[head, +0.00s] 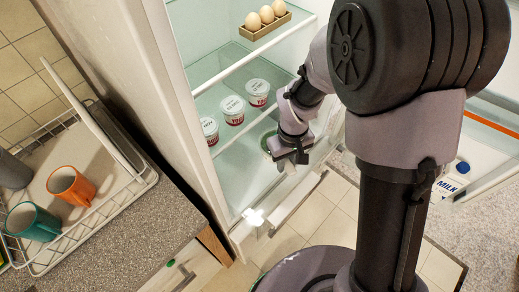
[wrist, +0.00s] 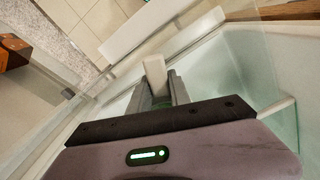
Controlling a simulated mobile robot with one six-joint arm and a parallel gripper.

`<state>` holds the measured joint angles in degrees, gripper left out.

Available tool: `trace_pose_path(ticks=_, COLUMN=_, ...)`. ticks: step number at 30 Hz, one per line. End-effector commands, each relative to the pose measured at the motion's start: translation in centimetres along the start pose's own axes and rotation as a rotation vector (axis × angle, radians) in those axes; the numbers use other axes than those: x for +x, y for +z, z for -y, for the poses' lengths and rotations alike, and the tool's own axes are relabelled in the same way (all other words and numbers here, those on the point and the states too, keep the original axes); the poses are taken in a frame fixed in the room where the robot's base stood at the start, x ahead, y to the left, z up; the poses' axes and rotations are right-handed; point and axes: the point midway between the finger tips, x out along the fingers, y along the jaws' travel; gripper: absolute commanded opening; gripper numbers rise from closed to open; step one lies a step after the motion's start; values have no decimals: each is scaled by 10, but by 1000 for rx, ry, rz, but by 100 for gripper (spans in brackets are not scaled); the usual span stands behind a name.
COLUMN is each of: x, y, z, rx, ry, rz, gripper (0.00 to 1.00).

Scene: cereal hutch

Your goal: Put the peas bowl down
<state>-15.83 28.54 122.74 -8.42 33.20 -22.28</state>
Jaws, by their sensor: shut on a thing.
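My gripper (head: 288,156) is inside the open fridge, low over the glass shelf (head: 232,165), in front of the yogurt cups. It is shut on the peas bowl (head: 266,143), of which only a pale, green-edged curve shows beside the gripper in the head view. In the wrist view, the fingers (wrist: 156,82) close around a pale piece, with a bit of green between them. Most of the bowl is hidden by the gripper. I cannot tell whether the bowl touches the shelf.
Three yogurt cups (head: 232,110) stand in a row behind the gripper. Three eggs (head: 267,14) sit in a holder on the shelf above. A milk carton (head: 449,186) is in the open door at right.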

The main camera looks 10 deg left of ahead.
Motion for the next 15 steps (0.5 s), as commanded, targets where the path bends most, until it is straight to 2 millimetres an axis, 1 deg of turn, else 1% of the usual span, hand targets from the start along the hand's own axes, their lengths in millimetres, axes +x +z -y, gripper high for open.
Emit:
trace_pose_path(ticks=2, x=4, y=0, z=0, rx=0, ry=0, rz=1, gripper=0)
trace_pose_path(ticks=4, x=19, y=0, z=0, rx=0, ry=0, rz=1, gripper=0)
trace_pose_path(ticks=12, x=111, y=1, z=0, rx=0, ry=-1, rz=3, gripper=0)
trace_pose_path(ticks=15, x=134, y=1, z=0, rx=0, ry=0, rz=2, gripper=0)
